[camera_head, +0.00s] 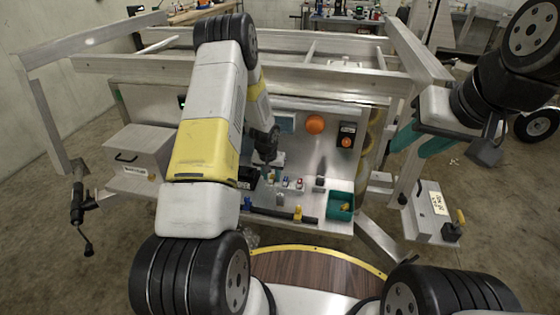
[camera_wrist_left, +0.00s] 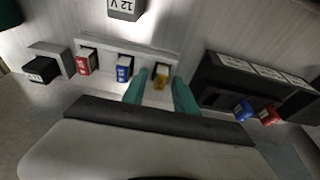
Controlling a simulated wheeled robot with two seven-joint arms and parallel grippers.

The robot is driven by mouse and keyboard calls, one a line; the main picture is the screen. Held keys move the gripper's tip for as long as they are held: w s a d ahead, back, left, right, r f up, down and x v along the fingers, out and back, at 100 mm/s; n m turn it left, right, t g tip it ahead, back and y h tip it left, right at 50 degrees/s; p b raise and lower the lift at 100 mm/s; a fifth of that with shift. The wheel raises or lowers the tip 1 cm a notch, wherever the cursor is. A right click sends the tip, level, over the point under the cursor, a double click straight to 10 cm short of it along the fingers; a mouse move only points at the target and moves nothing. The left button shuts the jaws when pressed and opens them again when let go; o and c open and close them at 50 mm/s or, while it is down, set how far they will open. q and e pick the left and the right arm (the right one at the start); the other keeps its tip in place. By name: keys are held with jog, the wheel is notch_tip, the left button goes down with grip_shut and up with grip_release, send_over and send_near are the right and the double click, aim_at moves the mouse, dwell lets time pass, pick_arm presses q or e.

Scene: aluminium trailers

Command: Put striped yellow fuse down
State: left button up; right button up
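In the left wrist view, a yellow fuse (camera_wrist_left: 161,82) stands at the right end of a pale fuse holder (camera_wrist_left: 110,50), beside a blue fuse (camera_wrist_left: 124,72) and a red fuse (camera_wrist_left: 84,65). My left gripper (camera_wrist_left: 160,88) has its teal fingers on either side of the yellow fuse, with narrow gaps showing. Stripes on the fuse are too small to tell. In the head view, my left gripper (camera_head: 268,172) is low over the workbench (camera_head: 320,228), partly hidden by my arm. My right gripper (camera_head: 422,140) is empty at the right, its teal fingers apart.
A black box (camera_wrist_left: 255,80) with blue and red plugs lies right of the holder. A 12 V block (camera_wrist_left: 126,8) is behind it. In the head view, a green bin (camera_head: 341,206) stands at the bench's right, and a grey box (camera_head: 140,146) at left.

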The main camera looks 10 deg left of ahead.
pick_arm(q)
jog(key=shift+r, duration=0.1)
jog(key=s+r, duration=0.4)
jog(key=r, duration=0.6)
jog(key=s+d+r+t, duration=0.1)
jog(key=s+r, duration=0.4)
jog(key=r, duration=0.6)
jog(key=s+r, duration=0.4)
jog(key=r, duration=0.6)
jog(key=s+d+r+t+h, duration=0.1)
jog(key=s+r, duration=0.4)
jog(key=s, duration=0.5)
jog(key=s+d+r+t+h, duration=0.1)
jog(key=s+r, duration=0.4)
jog(key=s, duration=0.5)
jog(key=shift+d, duration=0.9)
jog(key=shift+o, duration=0.6)
jog(key=shift+w+r, duration=0.1)
